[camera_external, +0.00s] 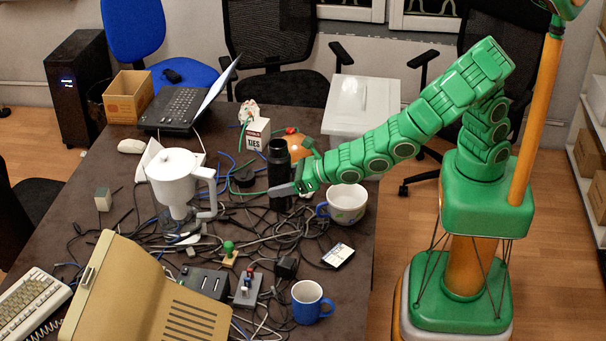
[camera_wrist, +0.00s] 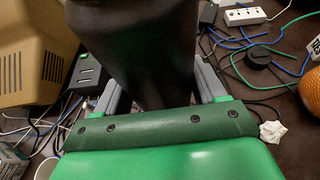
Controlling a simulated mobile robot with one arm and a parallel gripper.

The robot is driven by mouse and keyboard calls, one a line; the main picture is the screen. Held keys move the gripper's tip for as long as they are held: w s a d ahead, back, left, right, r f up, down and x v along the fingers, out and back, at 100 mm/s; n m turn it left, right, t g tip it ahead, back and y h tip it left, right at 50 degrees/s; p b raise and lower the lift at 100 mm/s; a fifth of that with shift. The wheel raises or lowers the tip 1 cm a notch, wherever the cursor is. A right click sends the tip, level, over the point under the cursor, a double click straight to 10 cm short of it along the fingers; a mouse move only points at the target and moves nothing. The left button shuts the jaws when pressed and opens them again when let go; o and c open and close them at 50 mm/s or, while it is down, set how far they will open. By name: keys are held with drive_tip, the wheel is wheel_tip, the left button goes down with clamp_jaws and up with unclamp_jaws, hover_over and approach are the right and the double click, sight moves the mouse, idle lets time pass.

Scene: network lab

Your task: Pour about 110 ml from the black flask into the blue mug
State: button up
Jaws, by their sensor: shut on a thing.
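The black flask (camera_external: 279,168) stands upright among cables near the middle of the dark table. My gripper (camera_external: 284,189) reaches it from the right and is shut around its lower part. In the wrist view the flask (camera_wrist: 137,45) fills the upper middle, between the grey fingers of my gripper (camera_wrist: 160,95). I cannot tell whether the flask's base touches the table. The blue mug (camera_external: 308,303) stands upright near the table's front right, apart from the flask, with its handle to the right. I cannot see the liquid in the flask.
A white bowl-like cup (camera_external: 346,203) with a blue handle stands close right of the flask. A white blender-like jug (camera_external: 175,180) is to the left. Cables cover much of the table. A beige monitor (camera_external: 140,295) and grey boxes (camera_external: 205,282) lie left of the mug.

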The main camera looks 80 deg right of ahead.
drive_tip(key=s+a+n+g+y, duration=0.1)
drive_tip(key=s+a+n+y, duration=0.3)
drive_tip(key=s+a, duration=0.8)
drive_tip(key=s+a+n+g+y, duration=0.1)
drive_tip(key=s+a+n+y, duration=0.25)
drive_tip(key=s+a, duration=0.9)
wheel_tip(320, 180, down, 6)
drive_tip(key=w+a, duration=0.2)
drive_tip(key=shift+w, duration=0.15)
drive_tip(key=shift+a+m, duration=0.1)
drive_tip(key=shift+m, duration=0.15)
